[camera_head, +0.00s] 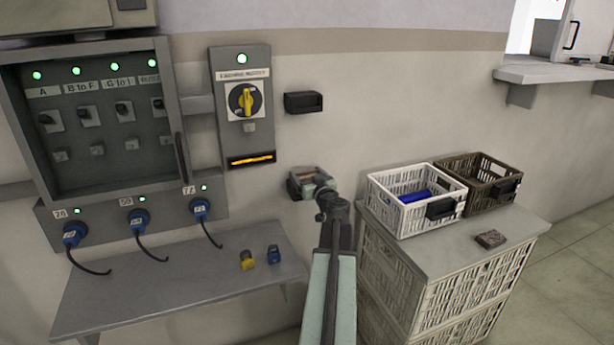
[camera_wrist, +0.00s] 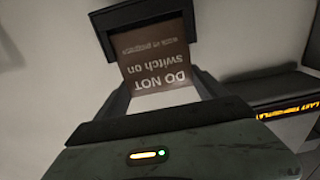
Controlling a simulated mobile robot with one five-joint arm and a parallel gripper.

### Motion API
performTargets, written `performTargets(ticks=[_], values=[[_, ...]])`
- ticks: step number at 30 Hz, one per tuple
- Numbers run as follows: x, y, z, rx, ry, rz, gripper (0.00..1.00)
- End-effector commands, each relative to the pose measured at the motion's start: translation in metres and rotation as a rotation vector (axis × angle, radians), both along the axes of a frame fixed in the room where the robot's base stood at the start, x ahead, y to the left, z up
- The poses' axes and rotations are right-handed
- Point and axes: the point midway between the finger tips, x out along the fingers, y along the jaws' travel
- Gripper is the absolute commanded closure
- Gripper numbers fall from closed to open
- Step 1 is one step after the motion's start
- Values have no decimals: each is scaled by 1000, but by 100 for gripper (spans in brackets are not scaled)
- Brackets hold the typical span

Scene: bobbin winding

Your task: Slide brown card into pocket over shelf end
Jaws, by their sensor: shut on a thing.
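The brown card (camera_wrist: 155,62) is held in my gripper (camera_wrist: 158,84). Its white lettering, "DO NOT switch on", reads upside down in the wrist view. The card's far end is at the mouth of a black pocket (camera_wrist: 140,14) on the wall and seems to overlap it; how deep it sits I cannot tell. In the head view my gripper (camera_head: 313,180) is at the wall above the right end of the grey shelf (camera_head: 185,288). It mostly hides the dark pocket (camera_head: 293,188) there. The card shows only as a small brownish patch (camera_head: 311,172).
A second black pocket (camera_head: 303,102) is higher on the wall. A switch panel (camera_head: 241,140) with a yellow knob is to its left. A white crate (camera_head: 395,212) and a brown crate (camera_head: 493,200) stand on a cabinet at right. Two padlocks (camera_head: 247,260) lie on the shelf.

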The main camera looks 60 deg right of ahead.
Motion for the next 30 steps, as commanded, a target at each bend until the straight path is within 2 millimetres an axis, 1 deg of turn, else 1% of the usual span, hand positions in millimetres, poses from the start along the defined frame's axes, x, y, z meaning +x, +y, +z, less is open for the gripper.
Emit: performTargets(ticks=[1, 6, 17, 27, 30], values=[[0, 0, -4, 0, 0, 0, 57], [0, 0, -9, 0, 0, 0, 57], [-1, -1, -10, 0, 0, -1, 57], [-1, -1, -19, 0, 0, -1, 57], [-1, -1, -19, 0, 0, -1, 57]])
